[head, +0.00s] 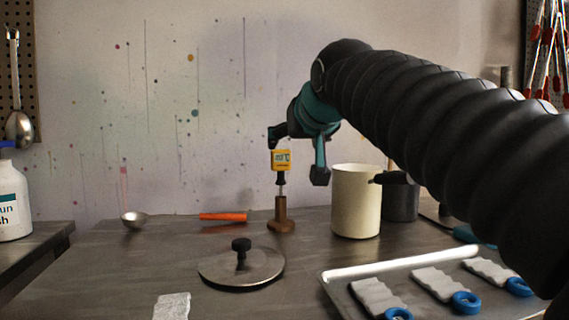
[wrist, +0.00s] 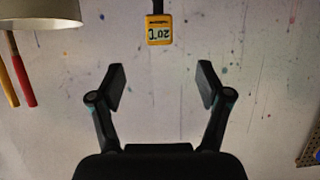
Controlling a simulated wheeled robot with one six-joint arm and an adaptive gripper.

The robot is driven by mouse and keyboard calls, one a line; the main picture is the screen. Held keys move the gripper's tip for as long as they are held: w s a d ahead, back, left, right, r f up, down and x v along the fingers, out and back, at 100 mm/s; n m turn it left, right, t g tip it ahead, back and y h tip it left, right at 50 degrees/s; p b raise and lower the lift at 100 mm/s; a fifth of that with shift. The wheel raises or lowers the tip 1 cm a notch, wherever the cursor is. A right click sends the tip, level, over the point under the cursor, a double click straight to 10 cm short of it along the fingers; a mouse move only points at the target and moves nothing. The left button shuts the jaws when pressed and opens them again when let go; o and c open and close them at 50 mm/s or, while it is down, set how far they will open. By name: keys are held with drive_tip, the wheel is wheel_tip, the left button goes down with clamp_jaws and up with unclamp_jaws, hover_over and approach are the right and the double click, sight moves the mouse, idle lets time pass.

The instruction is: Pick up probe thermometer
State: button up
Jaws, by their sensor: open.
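The probe thermometer (head: 281,161) has a yellow head with a small display and stands upright in a brown wooden holder (head: 281,217) on the table. In the wrist view its yellow head (wrist: 159,29) shows upside down, reading 20°C, beyond the fingertips and centred between them. My gripper (head: 298,154) is open and empty, its fingers around the level of the thermometer's head in the head view. In the wrist view my gripper (wrist: 161,82) has its two fingers spread wide, with only wall seen between them. I cannot tell the exact depth gap.
A cream pot (head: 355,203) and a dark pot (head: 401,201) stand right of the holder. A round lid (head: 241,267) lies in front, an orange-handled tool (head: 223,217) and a ladle (head: 134,219) to the left. A tray (head: 345,274) with grey pieces and blue rings fills the front right.

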sight(282, 153)
drive_tip(key=p+x, duration=0.1)
drive_tip(key=x, duration=1.3)
drive_tip(key=shift+w, duration=0.15)
drive_tip(key=shift+d+r, duration=0.1)
drive_tip(key=c, duration=1.2)
drive_tip(key=shift+c, duration=0.2)
drive_tip(key=shift+s+r, duration=0.25)
drive_tip(key=shift+r, duration=0.25)
wheel_tip(282, 153, up, 6)
drive_tip(key=shift+r+p, duration=0.1)
drive_tip(key=shift+p, duration=0.9)
drive_tip(key=s+d+b, duration=0.2)
drive_tip(key=s, duration=0.7)
drive_tip(key=s+d+b, duration=0.1)
drive_tip(key=s+d, duration=0.2)
drive_tip(key=s, duration=0.6)
drive_tip(key=shift+s+d+b, duration=0.25)
drive_tip(key=shift+s+b, duration=0.15)
